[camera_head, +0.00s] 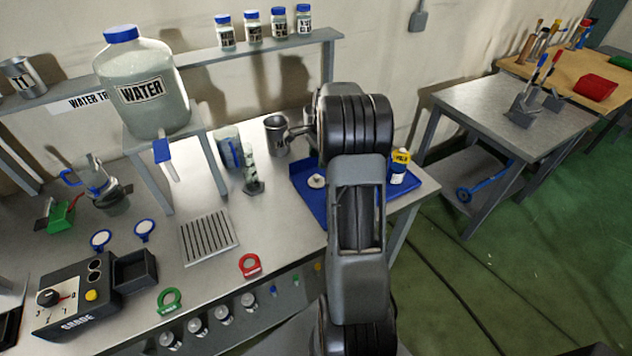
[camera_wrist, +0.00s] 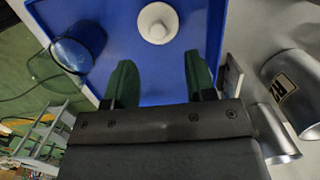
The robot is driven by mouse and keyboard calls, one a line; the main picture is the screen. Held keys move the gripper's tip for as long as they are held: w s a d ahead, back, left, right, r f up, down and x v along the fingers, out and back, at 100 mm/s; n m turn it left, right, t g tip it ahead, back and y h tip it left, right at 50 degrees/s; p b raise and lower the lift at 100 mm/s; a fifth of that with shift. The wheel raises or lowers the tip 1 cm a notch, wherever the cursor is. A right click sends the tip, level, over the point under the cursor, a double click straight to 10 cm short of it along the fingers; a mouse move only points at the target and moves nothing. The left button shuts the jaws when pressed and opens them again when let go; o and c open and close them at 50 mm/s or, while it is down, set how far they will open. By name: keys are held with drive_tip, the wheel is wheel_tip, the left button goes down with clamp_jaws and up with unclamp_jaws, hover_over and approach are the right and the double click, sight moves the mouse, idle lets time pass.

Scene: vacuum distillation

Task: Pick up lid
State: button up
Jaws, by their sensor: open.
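The lid appears to be a small white round piece with a raised knob (camera_wrist: 157,22). It lies on a blue tray (camera_wrist: 110,32), at the top middle of the wrist view. In the head view the white lid (camera_head: 316,181) sits on the left part of the blue tray (camera_head: 312,205), beside my arm. My gripper (camera_wrist: 160,82) has two green fingers set apart, with nothing between them. The lid is beyond the fingertips, roughly in line with the gap, and not touched. In the head view my arm hides part of the tray, and the fingers cannot be made out.
A yellow and blue bottle (camera_head: 399,167) stands at the tray's right side. A metal mug (camera_head: 275,135) is behind the tray to the left. In the wrist view a labelled metal cylinder (camera_wrist: 296,88) is close on the right, and a blue see-through round object (camera_wrist: 76,52) is left.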

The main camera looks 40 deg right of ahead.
sight(317, 175)
drive_tip(key=shift+a+f+p, duration=0.2)
drive_tip(key=shift+f, duration=1)
drive_tip(key=shift+a+f+p, duration=0.15)
drive_tip(key=shift+f, duration=1)
drive_tip(key=shift+a+f+p, duration=0.2)
drive_tip(key=shift+f, duration=1)
clamp_jaws()
